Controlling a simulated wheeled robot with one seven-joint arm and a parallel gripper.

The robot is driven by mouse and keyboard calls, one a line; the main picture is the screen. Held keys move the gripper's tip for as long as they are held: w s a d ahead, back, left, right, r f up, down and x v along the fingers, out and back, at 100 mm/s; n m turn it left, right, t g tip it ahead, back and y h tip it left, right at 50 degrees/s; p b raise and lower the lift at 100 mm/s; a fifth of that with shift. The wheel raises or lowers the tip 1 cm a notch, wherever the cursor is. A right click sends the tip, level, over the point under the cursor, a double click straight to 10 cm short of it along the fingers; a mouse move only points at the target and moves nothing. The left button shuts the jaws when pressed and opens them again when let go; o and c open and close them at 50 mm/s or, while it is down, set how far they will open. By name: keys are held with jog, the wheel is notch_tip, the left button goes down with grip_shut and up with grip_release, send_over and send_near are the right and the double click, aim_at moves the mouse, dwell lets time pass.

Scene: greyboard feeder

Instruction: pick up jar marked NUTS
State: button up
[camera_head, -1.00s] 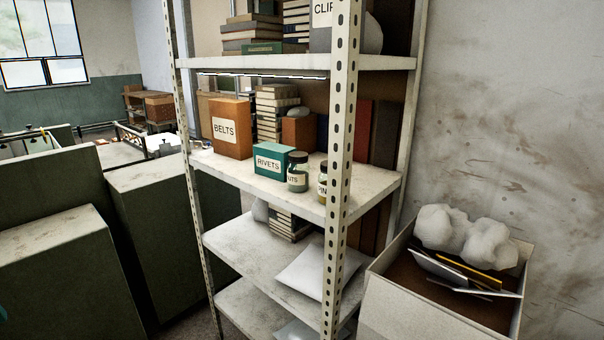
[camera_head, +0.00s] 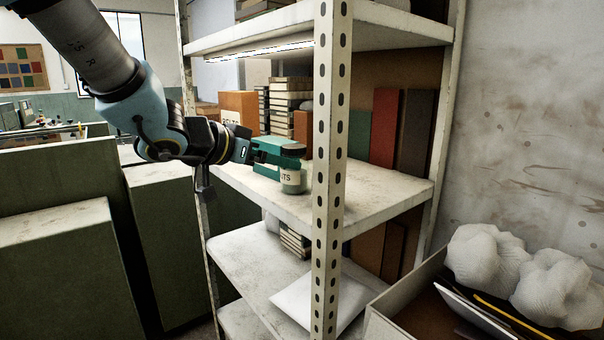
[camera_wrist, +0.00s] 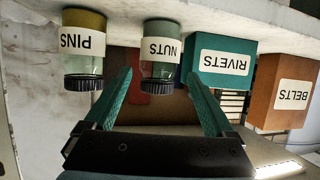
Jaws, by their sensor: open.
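The NUTS jar (camera_head: 293,180) stands upright on the middle shelf, close beside the front post, its label partly cut off in the head view. In the wrist view, which is upside down, the NUTS jar (camera_wrist: 160,52) shows its full label and dark lid. My gripper (camera_head: 270,152) is at the jar from the left in the head view. In the wrist view my gripper (camera_wrist: 158,80) is open, with one green finger on each side of the jar's lid end. Gaps show between the fingers and the jar. Contact is not visible.
The PINS jar (camera_wrist: 83,50) stands on one side of the NUTS jar, and the teal RIVETS box (camera_wrist: 222,65) is close on the other. The BELTS box (camera_wrist: 284,92) is beyond that. The perforated shelf post (camera_head: 326,200) rises just right of the jar.

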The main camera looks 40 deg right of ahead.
aim_at(304, 167)
jog(key=x, duration=0.9)
jog(key=shift+s, duration=0.1)
grip_shut()
dwell(0.6)
